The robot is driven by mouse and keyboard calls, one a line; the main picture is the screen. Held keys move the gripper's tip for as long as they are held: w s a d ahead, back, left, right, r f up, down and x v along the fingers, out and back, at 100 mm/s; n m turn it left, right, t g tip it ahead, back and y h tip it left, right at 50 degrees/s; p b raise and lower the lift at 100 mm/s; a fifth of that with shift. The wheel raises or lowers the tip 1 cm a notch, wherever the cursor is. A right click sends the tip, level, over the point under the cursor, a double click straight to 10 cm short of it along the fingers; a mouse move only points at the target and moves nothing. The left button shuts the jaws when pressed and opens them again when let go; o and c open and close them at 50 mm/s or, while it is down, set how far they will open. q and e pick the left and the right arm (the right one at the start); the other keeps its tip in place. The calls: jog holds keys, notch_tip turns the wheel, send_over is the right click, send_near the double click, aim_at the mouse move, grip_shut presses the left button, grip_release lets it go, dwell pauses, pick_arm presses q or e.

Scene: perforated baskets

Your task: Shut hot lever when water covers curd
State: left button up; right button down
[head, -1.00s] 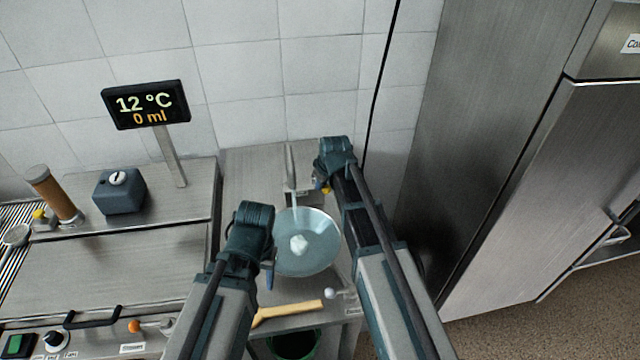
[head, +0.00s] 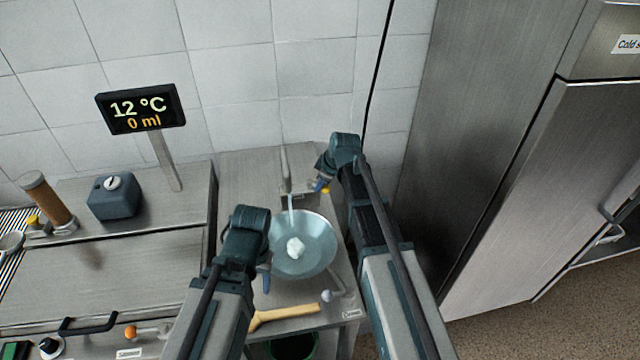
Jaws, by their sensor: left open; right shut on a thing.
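The white curd (head: 296,249) lies in the round metal bowl (head: 318,262) below the tap (head: 284,165). A thin pale stream of water (head: 292,202) runs from the spout into the bowl. I cannot tell how deep the water is; the curd's top shows white. My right gripper (head: 321,187) is at the right of the tap, shut on what looks like a tap lever. A yellow bit shows there; the gripper hides most of the lever. My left gripper (head: 265,280) is open and empty at the bowl's left edge.
A display (head: 140,106) reads 12 °C and 0 ml. A wooden-handled tool (head: 285,312) lies in front of the bowl, with a ball-ended handle (head: 327,296) beside it. A dark grey box (head: 113,196) stands at left; a steel cabinet (head: 480,150) stands at right.

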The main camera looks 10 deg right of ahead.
jog(key=shift+s+d, duration=0.2)
jog(key=shift+s, duration=0.05)
jog(key=c, duration=1)
grip_release()
jog(key=shift+f, duration=0.1)
pick_arm(q)
jog(key=shift+d, duration=0.15)
pick_arm(e)
jog(key=shift+o, duration=0.7)
jog(key=shift+d, duration=0.1)
jog(key=shift+w, duration=0.1)
pick_arm(q)
jog(key=shift+r, duration=0.1)
pick_arm(e)
jog(key=shift+p+v, duration=0.9)
jog(key=shift+v, duration=0.1)
pick_arm(q)
notch_tip(320, 180, up, 12)
jog(key=p, duration=1)
jog(key=shift+r+p, duration=0.2)
jog(key=shift+p, duration=0.2)
pick_arm(e)
jog(key=v, duration=1.2)
